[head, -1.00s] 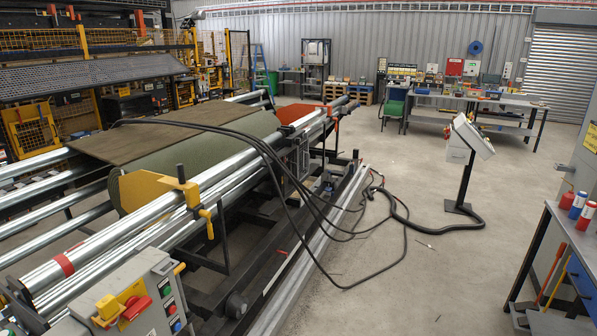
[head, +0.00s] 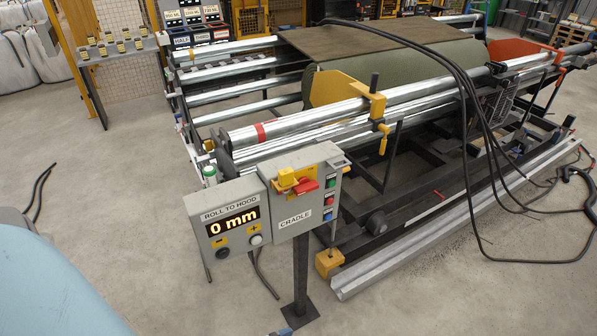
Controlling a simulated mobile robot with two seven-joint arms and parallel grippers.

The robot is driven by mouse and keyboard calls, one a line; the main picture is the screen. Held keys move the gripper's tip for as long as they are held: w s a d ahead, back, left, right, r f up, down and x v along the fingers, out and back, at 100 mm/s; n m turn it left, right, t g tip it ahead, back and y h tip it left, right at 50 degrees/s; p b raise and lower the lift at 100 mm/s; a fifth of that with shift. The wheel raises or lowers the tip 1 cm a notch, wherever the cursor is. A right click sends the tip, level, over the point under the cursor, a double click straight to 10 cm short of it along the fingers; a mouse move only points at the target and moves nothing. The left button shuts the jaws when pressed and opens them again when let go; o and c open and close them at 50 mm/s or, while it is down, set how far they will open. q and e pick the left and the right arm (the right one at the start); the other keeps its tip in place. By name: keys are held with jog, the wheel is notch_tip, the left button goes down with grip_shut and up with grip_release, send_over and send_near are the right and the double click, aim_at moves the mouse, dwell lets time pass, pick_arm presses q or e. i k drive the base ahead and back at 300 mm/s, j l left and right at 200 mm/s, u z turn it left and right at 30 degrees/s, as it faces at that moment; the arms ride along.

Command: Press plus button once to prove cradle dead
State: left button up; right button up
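A grey control box labelled ROLL TO HOOD (head: 228,202) stands at the middle left in the head view. Its display (head: 235,221) reads 0 mm. Below a yellow plus mark is the pale round plus button (head: 256,240); a dark round minus button (head: 222,253) is to its left. The cradle (head: 335,115) has shiny rollers and holds a green turf roll (head: 390,90). Neither gripper is in view.
A black post (head: 300,270) carries the boxes. Black cables (head: 480,140) hang over the cradle's right side to the floor. A long metal rail (head: 450,225) lies along the front. Concrete floor (head: 450,300) is open at the front right. A pale blue surface (head: 50,290) fills the lower left corner.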

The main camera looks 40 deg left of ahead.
aim_at(256, 240)
jog(key=u, duration=1.7)
